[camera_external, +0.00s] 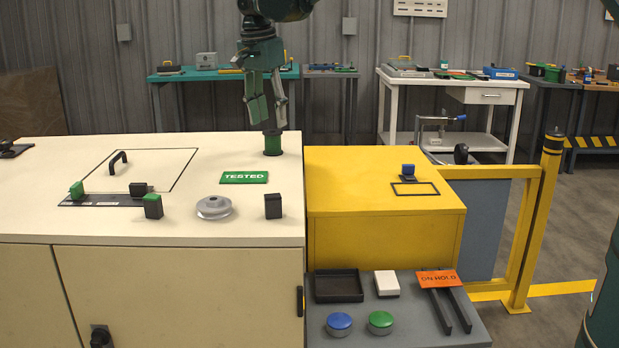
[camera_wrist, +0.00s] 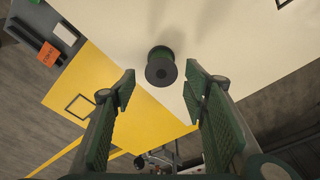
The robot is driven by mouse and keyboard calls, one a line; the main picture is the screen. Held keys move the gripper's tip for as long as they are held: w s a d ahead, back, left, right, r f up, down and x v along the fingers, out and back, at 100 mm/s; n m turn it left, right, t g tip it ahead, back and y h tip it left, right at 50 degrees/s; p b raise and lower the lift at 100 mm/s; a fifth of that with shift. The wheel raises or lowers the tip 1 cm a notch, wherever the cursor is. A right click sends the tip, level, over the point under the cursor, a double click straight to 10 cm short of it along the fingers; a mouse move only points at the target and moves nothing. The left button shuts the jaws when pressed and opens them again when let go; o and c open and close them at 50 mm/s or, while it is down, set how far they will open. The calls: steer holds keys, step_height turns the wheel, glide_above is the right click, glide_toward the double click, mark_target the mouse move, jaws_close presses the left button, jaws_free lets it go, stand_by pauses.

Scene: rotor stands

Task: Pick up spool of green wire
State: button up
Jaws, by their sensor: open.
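The spool of green wire (camera_external: 273,144) stands upright near the back right corner of the cream cabinet top, with a dark upper end and green wire below. It also shows in the wrist view (camera_wrist: 161,66), seen from above, beyond and between the fingertips. My gripper (camera_external: 267,108) is open above the spool and points down; in the external view its fingers partly overlap the area just over the spool. In the wrist view my gripper (camera_wrist: 164,95) has its two green-padded fingers wide apart with nothing between them.
A green TESTED sign (camera_external: 244,177), a grey pulley-like disc (camera_external: 214,207) and a black block (camera_external: 273,206) are on the cream cabinet top (camera_external: 110,222). A lower yellow box (camera_external: 375,225) adjoins its right side. The cabinet top around the spool is clear.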

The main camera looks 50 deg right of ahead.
mark_target(272, 132)
steer(key=shift+d+f, duration=0.2)
steer(key=shift+f, duration=1.1)
steer(key=shift+w+d+f+p, duration=0.1)
steer(key=shift+d+f+p, duration=0.1)
steer(key=shift+f, duration=1.1)
steer(key=shift+w+d+f+p, duration=0.1)
steer(key=shift+d+f+p, duration=0.1)
steer(key=shift+f, duration=1.05)
steer(key=c, duration=0.9)
steer(key=shift+r, duration=0.15)
steer(key=shift+r+b, duration=0.35)
steer(key=shift+r, duration=4.55)
